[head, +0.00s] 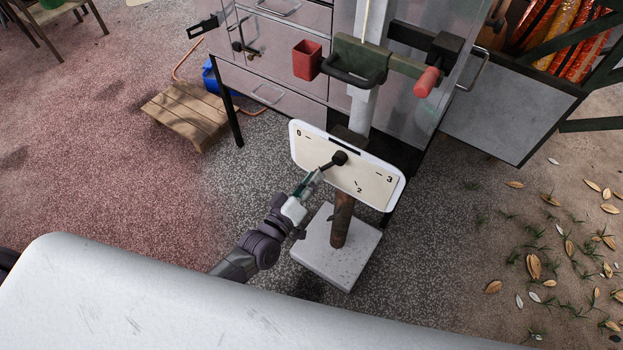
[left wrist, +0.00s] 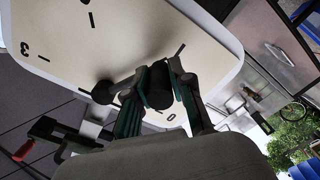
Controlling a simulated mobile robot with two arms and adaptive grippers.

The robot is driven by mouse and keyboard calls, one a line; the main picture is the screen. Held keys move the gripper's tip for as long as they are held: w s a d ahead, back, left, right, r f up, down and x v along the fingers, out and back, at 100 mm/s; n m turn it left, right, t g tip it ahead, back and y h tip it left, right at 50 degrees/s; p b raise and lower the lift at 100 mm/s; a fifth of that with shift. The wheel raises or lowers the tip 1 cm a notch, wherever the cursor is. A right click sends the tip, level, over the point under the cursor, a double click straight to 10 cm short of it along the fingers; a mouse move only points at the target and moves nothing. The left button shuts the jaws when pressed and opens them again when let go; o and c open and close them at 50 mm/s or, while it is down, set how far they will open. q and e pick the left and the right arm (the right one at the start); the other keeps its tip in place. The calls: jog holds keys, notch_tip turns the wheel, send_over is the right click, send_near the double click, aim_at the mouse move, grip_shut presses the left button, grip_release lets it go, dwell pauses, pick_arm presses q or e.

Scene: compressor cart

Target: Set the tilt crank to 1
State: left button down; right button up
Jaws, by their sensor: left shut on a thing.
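The crank points down-left from the hub, between the 0 and the 2. No 1 is readable; my gripper covers that part of the dial. My left gripper (head: 316,176) is shut on the crank's end. In the left wrist view the dark handle (left wrist: 158,88) is between the fingertips of the left gripper (left wrist: 160,95), and a dash without a readable number shows nearby. My right gripper is not in view.
The dial stands on a rusty post (head: 341,222) over a pale square base (head: 320,258). Behind it are a green bracket (head: 357,62), a red cup (head: 307,60) and a red handle (head: 426,82). A wooden pallet (head: 187,115) lies left. A white surface (head: 150,300) fills the foreground.

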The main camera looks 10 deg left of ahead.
pick_arm(q)
jog(key=shift+f, duration=0.1)
jog(key=c, duration=1)
grip_release()
jog(key=v, duration=1.2)
jog(key=s+a+f+m+g+y+p, duration=0.1)
jog(key=s+a+f+m+g, duration=0.15)
jog(key=f, duration=0.55)
jog(key=s+a+f+m+g+y+p, duration=0.1)
jog(key=s+a+f+g+y, duration=0.2)
jog(key=f, duration=0.5)
jog(key=s+a+f+m+g+p, duration=0.1)
jog(key=s+f+g, duration=0.25)
jog(key=f, duration=0.45)
jog(key=s+f+m+g, duration=0.1)
jog(key=s+f+g, duration=0.1)
jog(key=s, duration=0.5)
jog(key=s+a+f+m+g+y+p, duration=0.1)
jog(key=s+f+g, duration=0.1)
jog(key=s+f, duration=0.3)
jog(key=s+a+f+m+g+y, duration=0.1)
jog(key=s+f+m+g, duration=0.1)
jog(key=s, duration=0.7)
jog(key=shift+s+a+f+g+p, duration=0.15)
jog(key=shift+f+g+p, duration=0.1)
jog(key=shift+f, duration=0.15)
jog(key=shift+s+f+g+p, duration=0.1)
jog(key=shift+f+g, duration=0.15)
jog(key=shift+f, duration=0.1)
